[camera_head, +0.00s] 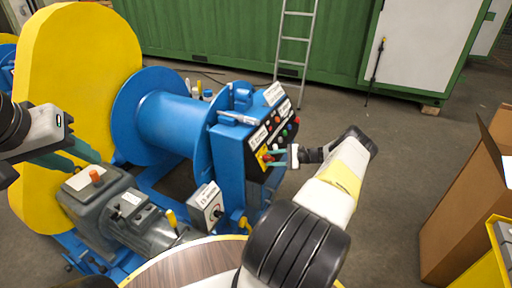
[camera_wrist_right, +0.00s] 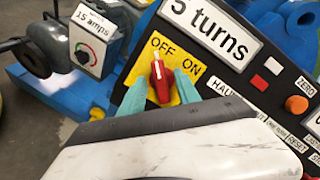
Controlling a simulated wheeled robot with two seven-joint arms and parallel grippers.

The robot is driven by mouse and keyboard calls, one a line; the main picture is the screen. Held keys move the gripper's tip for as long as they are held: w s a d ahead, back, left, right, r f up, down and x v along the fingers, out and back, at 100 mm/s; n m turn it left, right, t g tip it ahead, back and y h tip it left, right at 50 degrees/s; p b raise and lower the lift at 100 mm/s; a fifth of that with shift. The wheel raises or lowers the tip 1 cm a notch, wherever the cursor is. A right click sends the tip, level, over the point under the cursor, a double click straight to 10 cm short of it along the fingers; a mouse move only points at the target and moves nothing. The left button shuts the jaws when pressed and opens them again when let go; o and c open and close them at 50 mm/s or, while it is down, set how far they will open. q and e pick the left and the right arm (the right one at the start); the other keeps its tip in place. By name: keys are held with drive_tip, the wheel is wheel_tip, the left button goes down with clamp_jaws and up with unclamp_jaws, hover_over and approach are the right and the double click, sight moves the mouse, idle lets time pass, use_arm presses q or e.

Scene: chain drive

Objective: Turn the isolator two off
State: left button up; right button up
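A red rotary handle (camera_wrist_right: 160,82) with a white mark sits on a yellow plate marked OFF and ON in the right wrist view. The handle points up in that picture, its tip close to the word OFF. No label naming it as isolator two is readable. My right gripper (camera_wrist_right: 159,78) has one teal finger on each side of the handle, with small gaps showing. In the head view, my right gripper (camera_head: 278,158) is at the lower part of the sloped control panel (camera_head: 272,134). My left gripper (camera_head: 86,160) hangs above the grey motor, empty, fingers apart.
A grey box with a dial labelled 15 amps (camera_wrist_right: 97,35) stands left of the panel. A blue winch drum (camera_head: 170,122) and tall yellow guard (camera_head: 75,70) are behind. An orange-topped grey motor (camera_head: 100,195) is below my left gripper. A cardboard box (camera_head: 462,205) stands right.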

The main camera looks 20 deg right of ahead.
drive_tip(key=v, duration=0.7)
drive_tip(key=shift+s+d, duration=0.2)
drive_tip(key=shift+d, duration=0.1)
drive_tip(key=shift+r, duration=0.1)
